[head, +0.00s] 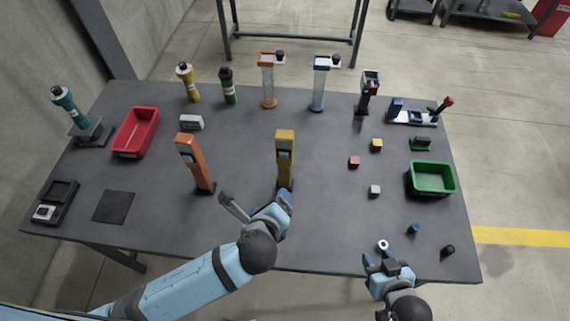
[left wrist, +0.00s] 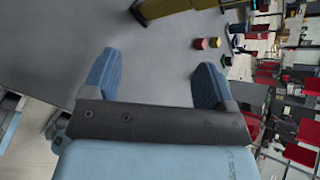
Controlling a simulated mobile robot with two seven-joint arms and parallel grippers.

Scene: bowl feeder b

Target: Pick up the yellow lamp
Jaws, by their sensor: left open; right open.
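The yellow lamp (head: 285,146) stands upright on the table's middle, a tall boxy body with a dark panel. In the left wrist view its yellow body (left wrist: 180,28) crosses the top, beyond the fingertips. My left gripper (head: 284,198) is at the lamp's foot on the near side in the head view. In the left wrist view its blue fingers (left wrist: 155,72) are apart with nothing between them. My right gripper (head: 382,258) is open at the table's front edge, with a small white ring (head: 383,245) just beyond its fingers.
A similar orange lamp (head: 194,160) stands to the left. A red bin (head: 135,132) is at the left and a green bin (head: 432,179) at the right. Small blocks, including a red cube (head: 354,162), lie right of the yellow lamp. Bottles and clear tubes line the back.

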